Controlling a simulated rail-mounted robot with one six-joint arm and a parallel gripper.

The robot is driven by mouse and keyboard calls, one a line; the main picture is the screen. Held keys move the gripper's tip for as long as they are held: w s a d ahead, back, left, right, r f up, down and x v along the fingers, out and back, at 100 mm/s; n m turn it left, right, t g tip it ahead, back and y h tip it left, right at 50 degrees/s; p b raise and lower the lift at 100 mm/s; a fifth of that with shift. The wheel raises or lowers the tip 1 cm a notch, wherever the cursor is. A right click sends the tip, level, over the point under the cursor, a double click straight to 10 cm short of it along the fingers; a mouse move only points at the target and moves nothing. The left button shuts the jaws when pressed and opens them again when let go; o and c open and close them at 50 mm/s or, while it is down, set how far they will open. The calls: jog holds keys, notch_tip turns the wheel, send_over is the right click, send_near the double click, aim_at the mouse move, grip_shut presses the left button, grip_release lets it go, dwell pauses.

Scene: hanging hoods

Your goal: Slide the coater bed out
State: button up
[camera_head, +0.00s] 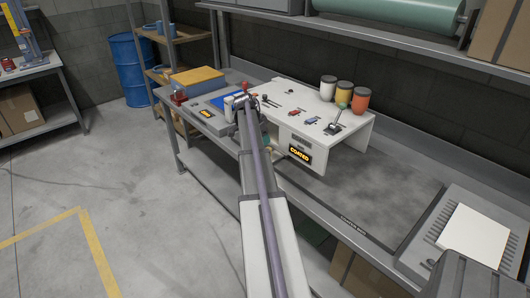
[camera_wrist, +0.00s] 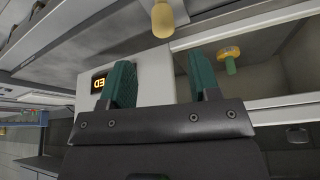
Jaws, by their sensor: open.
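The white coater (camera_head: 300,120) stands on the bench, its lit display (camera_head: 300,152) reading "COATED". The display's end also shows in the wrist view (camera_wrist: 98,83), left of the fingers. My gripper (camera_wrist: 163,80) is open and empty, its two green fingers apart in front of the coater's white panel. A yellow knob (camera_wrist: 162,22) hangs above the gap between the fingers, apart from them. I cannot tell whether it belongs to the bed. In the head view my arm hides part of the coater's left side, and I cannot make out the bed clearly.
A blue barrel (camera_head: 130,68) stands behind. Floor at left is clear.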

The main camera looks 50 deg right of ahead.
jog(key=b+x, duration=0.6)
jog(key=x, duration=0.1)
jog(key=b+x, duration=0.3)
jog(key=x, duration=0.1)
jog(key=shift+w+a+f+b, duration=0.1)
jog(key=shift+w+a+b, duration=0.05)
jog(key=shift+w+b, duration=0.25)
grip_shut()
